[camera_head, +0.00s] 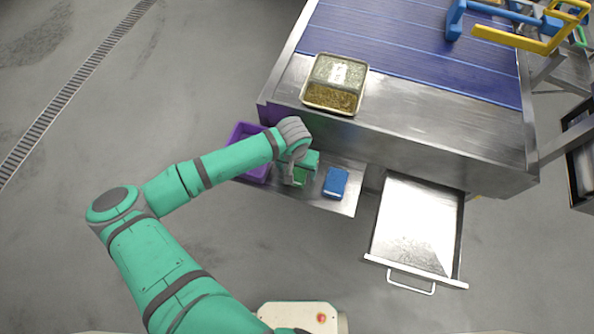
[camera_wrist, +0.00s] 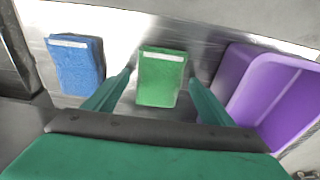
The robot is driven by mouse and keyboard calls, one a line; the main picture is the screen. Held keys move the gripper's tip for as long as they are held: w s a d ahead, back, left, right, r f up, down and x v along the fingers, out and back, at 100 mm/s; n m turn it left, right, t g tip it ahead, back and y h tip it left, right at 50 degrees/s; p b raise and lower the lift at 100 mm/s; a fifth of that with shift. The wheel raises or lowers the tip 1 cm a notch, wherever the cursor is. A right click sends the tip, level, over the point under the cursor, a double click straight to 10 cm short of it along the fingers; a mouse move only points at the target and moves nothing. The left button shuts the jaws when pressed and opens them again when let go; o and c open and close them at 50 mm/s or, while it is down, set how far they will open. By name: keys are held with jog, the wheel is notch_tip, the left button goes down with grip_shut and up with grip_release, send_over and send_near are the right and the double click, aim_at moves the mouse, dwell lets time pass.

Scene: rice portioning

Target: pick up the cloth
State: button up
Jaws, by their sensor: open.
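Two folded cloths lie on a metal shelf, one green and one blue. The green cloth (camera_wrist: 161,78) lies between my open fingers in the wrist view; in the head view it shows only partly (camera_head: 299,177), behind my gripper. The blue cloth (camera_head: 336,182) lies to its right in the head view and to its left in the wrist view (camera_wrist: 76,66). Each has a white strip along one edge. My gripper (camera_wrist: 158,92) is open above the green cloth. I cannot tell whether the fingers touch it.
A purple bin (camera_wrist: 265,88) stands close beside the green cloth. The metal shelf (camera_head: 348,203) juts out below a conveyor table (camera_head: 430,142). A tray (camera_head: 335,106) with grainy contents sits on the table. An open metal drawer (camera_head: 412,238) is to the right.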

jog(key=c, duration=1.2)
jog(key=shift+o, duration=0.2)
jog(key=shift+d, duration=0.1)
jog(key=shift+r, duration=0.15)
jog(key=shift+r, duration=0.6)
jog(key=s+d+r, duration=0.8)
jog(key=d+r, duration=0.3)
jog(key=shift+s+d+r, duration=0.15)
jog(key=shift+s+r, duration=0.05)
jog(key=shift+r, duration=0.1)
jog(key=shift+o, duration=0.5)
